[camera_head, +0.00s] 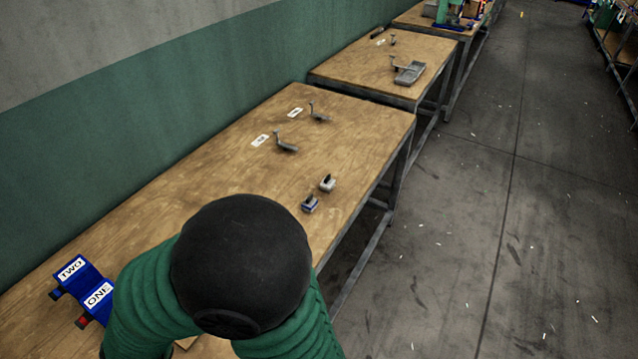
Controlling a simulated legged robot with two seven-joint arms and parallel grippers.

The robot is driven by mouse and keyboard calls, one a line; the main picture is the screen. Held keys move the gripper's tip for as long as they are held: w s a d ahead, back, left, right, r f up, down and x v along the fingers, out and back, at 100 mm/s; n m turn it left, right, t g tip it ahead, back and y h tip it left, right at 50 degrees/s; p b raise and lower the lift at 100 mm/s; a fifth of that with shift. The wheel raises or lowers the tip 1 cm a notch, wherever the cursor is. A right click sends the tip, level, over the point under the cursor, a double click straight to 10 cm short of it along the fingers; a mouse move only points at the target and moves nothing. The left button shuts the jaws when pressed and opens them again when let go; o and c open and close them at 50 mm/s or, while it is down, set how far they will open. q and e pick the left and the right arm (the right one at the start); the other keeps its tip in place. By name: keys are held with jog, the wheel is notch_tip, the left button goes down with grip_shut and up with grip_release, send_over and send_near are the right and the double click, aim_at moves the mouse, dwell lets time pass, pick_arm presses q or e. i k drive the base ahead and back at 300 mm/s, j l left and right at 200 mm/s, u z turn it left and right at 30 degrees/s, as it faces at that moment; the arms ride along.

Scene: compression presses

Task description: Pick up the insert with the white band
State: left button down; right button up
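Two small inserts stand near the right edge of the nearest table. The insert with the white band (327,184) is the farther one, with a pale block-like body and a dark top. The other insert (310,204) has a blue band and stands just nearer, a small gap apart. Neither of my grippers shows in the view. A green arm with a large black rounded joint, mine, covers the lower middle of the picture and hides part of the table.
The wooden table (225,165) runs along a green and grey wall. Two grey metal pieces (286,144) (319,113) stand by white labels. A blue holder (88,285) marked TWO and ONE is at lower left. A second table (360,65) holds a grey tray (409,73). Floor at right is open.

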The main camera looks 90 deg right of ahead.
aim_at(328, 183)
jog(key=j+z, duration=0.1)
jog(key=z, duration=2.8)
jog(key=k+u, duration=0.2)
jog(key=u, duration=0.2)
jog(key=k+j+u, duration=0.1)
jog(key=u, duration=0.3)
jog(key=k+j+u, duration=0.15)
jog(key=u, duration=0.25)
jog(key=i+l+u, duration=0.15)
jog(key=l+u, duration=0.3)
jog(key=l, duration=0.15)
jog(key=l+u, duration=0.45)
jog(key=l, duration=0.2)
jog(key=l+u, duration=0.45)
jog(key=l, duration=0.2)
